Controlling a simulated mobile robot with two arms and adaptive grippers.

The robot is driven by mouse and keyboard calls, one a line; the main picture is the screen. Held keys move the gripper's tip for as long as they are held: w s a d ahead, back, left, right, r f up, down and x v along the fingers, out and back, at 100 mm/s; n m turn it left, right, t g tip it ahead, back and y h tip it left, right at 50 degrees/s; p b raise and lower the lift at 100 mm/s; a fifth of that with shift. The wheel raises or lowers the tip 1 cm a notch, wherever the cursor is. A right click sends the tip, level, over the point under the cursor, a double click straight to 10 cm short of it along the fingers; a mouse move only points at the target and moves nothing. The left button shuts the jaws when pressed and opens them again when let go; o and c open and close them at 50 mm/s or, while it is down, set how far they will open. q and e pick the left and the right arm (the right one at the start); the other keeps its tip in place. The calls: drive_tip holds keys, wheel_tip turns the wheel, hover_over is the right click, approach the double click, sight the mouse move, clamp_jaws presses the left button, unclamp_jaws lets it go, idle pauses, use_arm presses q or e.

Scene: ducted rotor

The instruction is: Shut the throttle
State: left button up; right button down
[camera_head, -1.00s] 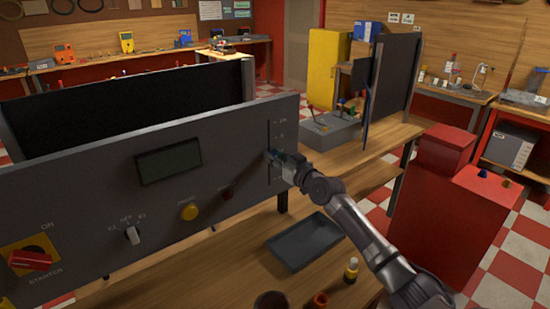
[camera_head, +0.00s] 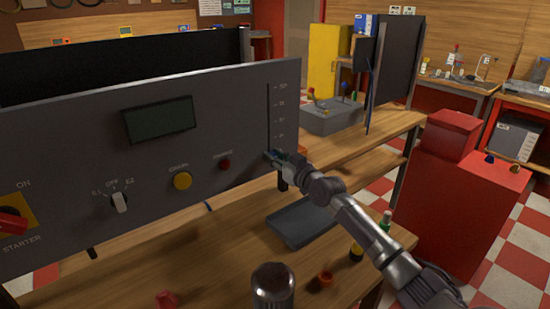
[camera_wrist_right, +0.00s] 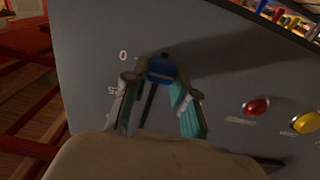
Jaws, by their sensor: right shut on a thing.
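The throttle is a slider on the right end of the dark grey control panel (camera_head: 60,150). Its slot (camera_head: 269,110) runs up and down beside a printed scale. The blue throttle knob (camera_wrist_right: 162,70) shows in the right wrist view, close to the "0" mark, with the dark slot running away from it. My right gripper (camera_head: 274,156) is at the low end of the slot. In the wrist view its teal-padded fingers (camera_wrist_right: 158,98) are shut on the knob, one on each side. In the head view the gripper hides most of the knob. My left gripper is not in view.
The panel also has a display (camera_head: 160,120), a yellow button (camera_head: 182,181), a red button (camera_head: 225,164), a selector switch (camera_head: 119,201) and a red starter knob (camera_head: 12,222). A grey tray (camera_head: 300,223), small bottles and a dark cylinder (camera_head: 272,288) are on the bench below.

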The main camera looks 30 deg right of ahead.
drive_tip(key=c, duration=0.9)
unclamp_jaws()
drive_tip(key=shift+f, duration=0.3)
drive_tip(key=s, duration=0.8)
drive_tip(key=s+d, duration=0.1)
drive_tip(key=s, duration=0.3)
